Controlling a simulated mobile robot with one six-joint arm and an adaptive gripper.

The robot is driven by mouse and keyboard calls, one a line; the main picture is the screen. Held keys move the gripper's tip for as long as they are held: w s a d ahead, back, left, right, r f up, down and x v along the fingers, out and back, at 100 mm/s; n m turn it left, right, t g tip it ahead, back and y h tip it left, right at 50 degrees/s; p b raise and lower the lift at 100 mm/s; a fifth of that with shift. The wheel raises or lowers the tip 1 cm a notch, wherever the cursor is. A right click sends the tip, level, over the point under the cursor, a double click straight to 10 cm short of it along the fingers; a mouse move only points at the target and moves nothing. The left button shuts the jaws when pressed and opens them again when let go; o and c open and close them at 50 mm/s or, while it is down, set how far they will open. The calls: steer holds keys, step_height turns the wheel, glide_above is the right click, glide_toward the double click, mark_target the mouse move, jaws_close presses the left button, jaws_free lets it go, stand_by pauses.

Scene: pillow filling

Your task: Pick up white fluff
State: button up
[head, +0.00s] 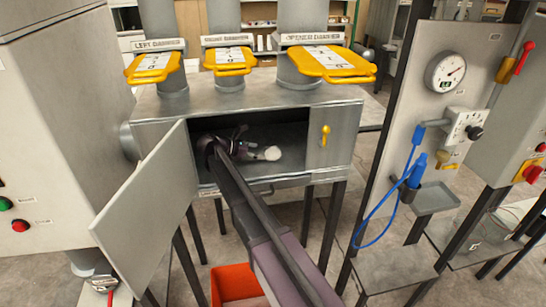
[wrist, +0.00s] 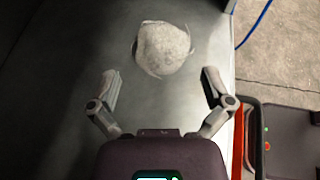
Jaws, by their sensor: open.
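The white fluff (wrist: 163,47) is a rounded pale clump lying on the grey metal floor of the cabinet. In the head view it shows as a small pale shape (head: 272,153) inside the open cabinet, just right of my gripper (head: 243,147). In the wrist view my gripper (wrist: 161,88) is open, its two fingers spread wide. The fluff lies just beyond the fingertips, roughly centred between them, and nothing is held. My arm reaches into the cabinet from the front and hides part of its opening.
The cabinet door (head: 148,215) stands open at the left. The cabinet's right front panel carries a yellow handle (head: 325,135). An orange-red bin (head: 235,283) sits below, beside my arm. A blue cable (head: 372,225) hangs at the right.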

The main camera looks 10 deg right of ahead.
mark_target(273, 152)
steer(key=shift+d+f, duration=0.2)
steer(key=shift+d, duration=0.2)
steer(key=shift+d, duration=0.1)
steer(key=shift+b+x, duration=1)
steer(key=shift+x, duration=1.55)
steer(key=shift+s, duration=0.1)
steer(key=c, duration=0.9)
